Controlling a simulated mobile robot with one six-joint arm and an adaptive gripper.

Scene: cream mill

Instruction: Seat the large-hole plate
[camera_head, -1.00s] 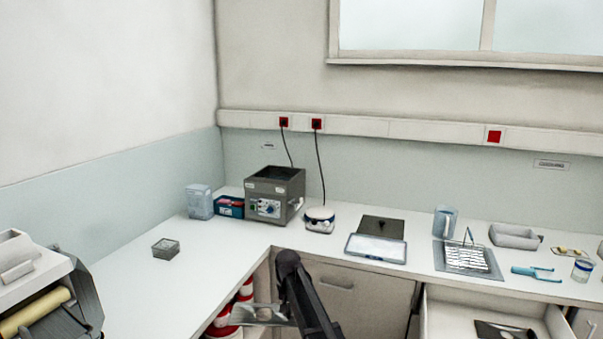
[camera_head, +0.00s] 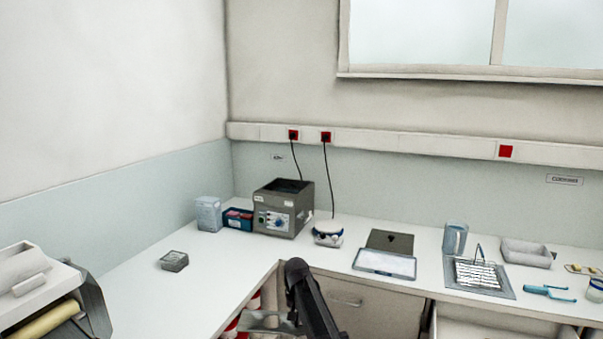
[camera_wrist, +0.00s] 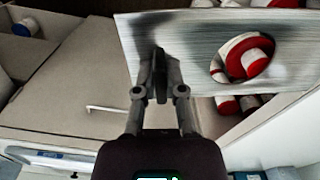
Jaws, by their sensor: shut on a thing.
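The large-hole plate (camera_wrist: 185,55) is a brushed metal sheet with a big round hole on its right side in the wrist view. My gripper (camera_wrist: 160,75) is shut on its lower edge, left of the hole. Red and white items show through the hole. In the head view, a part of the plate (camera_head: 262,322) shows beside my dark arm, below the bench level, in front of the open cupboard space. My fingertips cannot be made out there. Where the plate seats cannot be told from these views.
A machine with a yellow roller (camera_head: 45,322) stands at the left front. A grey box with dials (camera_head: 283,208) stands in the back corner. A small grey dish (camera_head: 174,261) lies on the left bench, which is otherwise mostly clear. Red and white items (camera_wrist: 252,62) fill the shelf behind the plate.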

